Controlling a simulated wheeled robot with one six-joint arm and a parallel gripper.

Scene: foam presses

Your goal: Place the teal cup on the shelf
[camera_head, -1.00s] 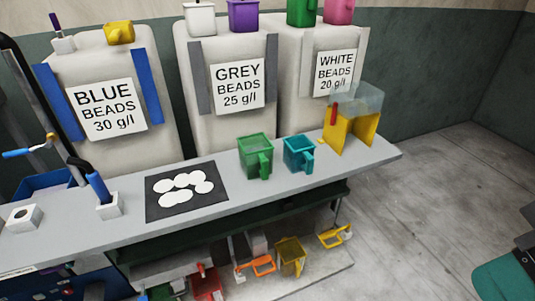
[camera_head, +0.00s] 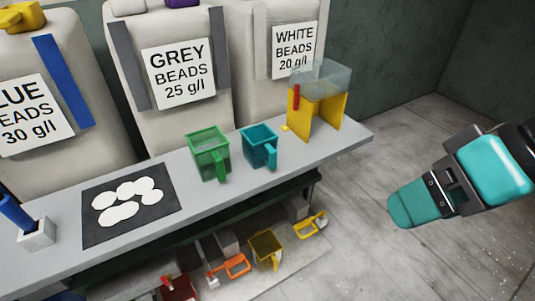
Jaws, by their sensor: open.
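The teal cup (camera_head: 259,148) stands upright on the grey bench top (camera_head: 225,205), its handle facing the front right. It stands just right of a green cup (camera_head: 208,153), with a small gap. A low shelf (camera_head: 289,262) lies beneath the bench and holds several items. My gripper (camera_head: 407,207) is in view at the right, over the floor, well apart from the teal cup. It is open and nothing shows in it. The gap between its fingers is hard to see from this angle.
A yellow stand with a clear hopper (camera_head: 318,98) is right of the teal cup. A dark mat with white discs (camera_head: 130,202) lies at left. On the low shelf are a yellow cup (camera_head: 266,250) and an orange-handled tool (camera_head: 234,266). Floor at right is clear.

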